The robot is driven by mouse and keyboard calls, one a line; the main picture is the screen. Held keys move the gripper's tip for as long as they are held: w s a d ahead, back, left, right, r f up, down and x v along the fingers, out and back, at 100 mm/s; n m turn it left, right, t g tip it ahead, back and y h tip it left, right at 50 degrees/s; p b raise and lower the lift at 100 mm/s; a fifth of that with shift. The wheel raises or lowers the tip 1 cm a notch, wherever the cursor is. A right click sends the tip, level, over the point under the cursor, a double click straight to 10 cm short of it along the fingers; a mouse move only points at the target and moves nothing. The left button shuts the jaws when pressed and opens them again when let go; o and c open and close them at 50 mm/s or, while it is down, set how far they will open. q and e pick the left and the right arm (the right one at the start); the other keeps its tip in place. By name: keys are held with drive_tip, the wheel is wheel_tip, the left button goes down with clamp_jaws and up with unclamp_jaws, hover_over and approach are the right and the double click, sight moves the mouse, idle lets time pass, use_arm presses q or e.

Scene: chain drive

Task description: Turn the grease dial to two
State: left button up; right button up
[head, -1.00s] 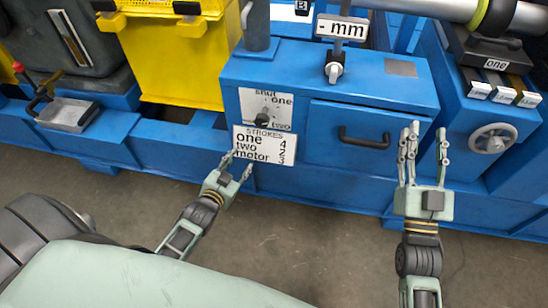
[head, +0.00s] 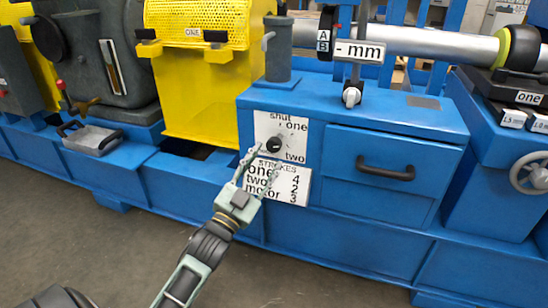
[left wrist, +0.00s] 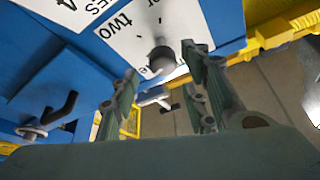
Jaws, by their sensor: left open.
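The grease dial (head: 274,145) is a small dark round knob on a white plate (head: 292,128) on the blue cabinet's front. The plate reads "shut", "one" and "two", with "two" at lower right. I cannot tell which mark the dial points to. My left gripper (head: 266,158) is open, its fingertips just below and in front of the dial, partly covering the plate's lower left. In the left wrist view, the knob (left wrist: 162,58) shows beyond and between the open fingers, apart from them as far as I can see. My right gripper is out of view.
A "STROKES" sign (head: 290,188) sits directly below the dial plate, partly behind my left fingers. A drawer with a black handle (head: 386,170) is to the right. A yellow guard (head: 195,95) stands at left. The floor in front is clear.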

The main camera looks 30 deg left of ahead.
sight(273, 150)
use_arm(q)
drive_tip(key=shift+b+x, duration=0.7)
drive_tip(key=shift+x, duration=1.8)
drive_tip(key=shift+c, duration=0.7)
drive_tip(key=shift+f, duration=0.1)
clamp_jaws()
